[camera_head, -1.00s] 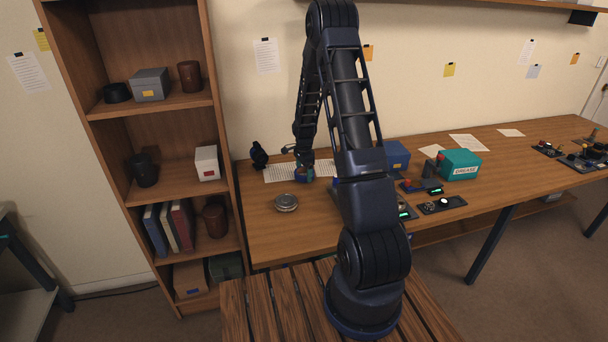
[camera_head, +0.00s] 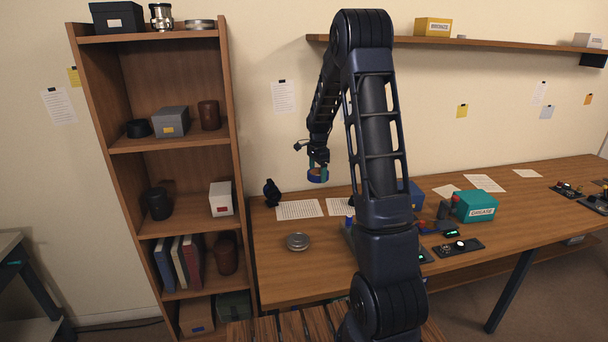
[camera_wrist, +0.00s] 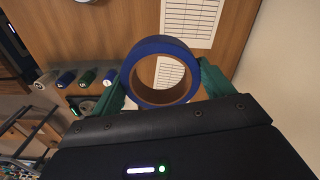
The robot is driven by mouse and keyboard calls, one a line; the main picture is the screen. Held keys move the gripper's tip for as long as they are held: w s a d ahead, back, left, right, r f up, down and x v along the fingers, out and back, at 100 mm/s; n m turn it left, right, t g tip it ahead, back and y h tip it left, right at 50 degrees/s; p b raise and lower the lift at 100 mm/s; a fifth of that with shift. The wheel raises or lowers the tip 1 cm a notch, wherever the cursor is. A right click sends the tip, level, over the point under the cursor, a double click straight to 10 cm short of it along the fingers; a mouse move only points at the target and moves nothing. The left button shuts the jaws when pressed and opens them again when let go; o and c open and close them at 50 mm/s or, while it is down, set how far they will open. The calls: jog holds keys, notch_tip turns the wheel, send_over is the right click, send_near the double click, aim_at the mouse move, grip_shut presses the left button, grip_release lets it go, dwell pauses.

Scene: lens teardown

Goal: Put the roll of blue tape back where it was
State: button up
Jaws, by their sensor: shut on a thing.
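The roll of blue tape (camera_wrist: 190,48) is a ring, blue outside with a brown core, seen from above in the wrist view. It also shows in the head view (camera_head: 317,175), raised above the workbench near the wall. My gripper (camera_head: 318,168) is shut on the roll. In the wrist view the teal fingers of my gripper (camera_wrist: 163,84) press on the roll's left and right sides. A printed sheet shows through the roll's hole, well below it.
A wooden bookcase (camera_head: 238,130) stands left of the workbench (camera_head: 285,268). A wall shelf (camera_head: 490,46) carries a yellow bronze box (camera_head: 433,28). A round metal tin (camera_head: 297,241), a black figure (camera_head: 272,192) and paper sheets (camera_head: 299,209) are on the bench. A teal grease box (camera_head: 477,206) stands right.

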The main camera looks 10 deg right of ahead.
jog(key=w+a+f+n, duration=0.1)
jog(key=f+n, duration=0.3)
jog(key=f, duration=0.1)
jog(key=w+f+n, duration=0.1)
jog(key=f+n, duration=0.4)
jog(key=w+a+f+n, duration=0.1)
jog(key=f+n, duration=0.4)
jog(key=f, duration=0.1)
jog(key=shift+w+a+f, duration=0.1)
jog(key=shift+w+a, duration=0.2)
jog(key=shift+a, duration=0.05)
jog(key=shift+w+a+f+n, duration=0.1)
jog(key=shift+f+n, duration=0.6)
jog(key=shift+n, duration=0.1)
jog(key=shift+r, duration=0.1)
notch_tip(320, 180, up, 8)
jog(key=s+d+m, duration=0.1)
jog(key=m, duration=0.6)
notch_tip(320, 180, up, 10)
jog(key=m, duration=0.9)
send_over(316, 217)
jog(key=shift+d, duration=0.1)
jog(key=shift+f, duration=0.2)
notch_tip(316, 217, down, 19)
jog(key=shift+f, duration=0.2)
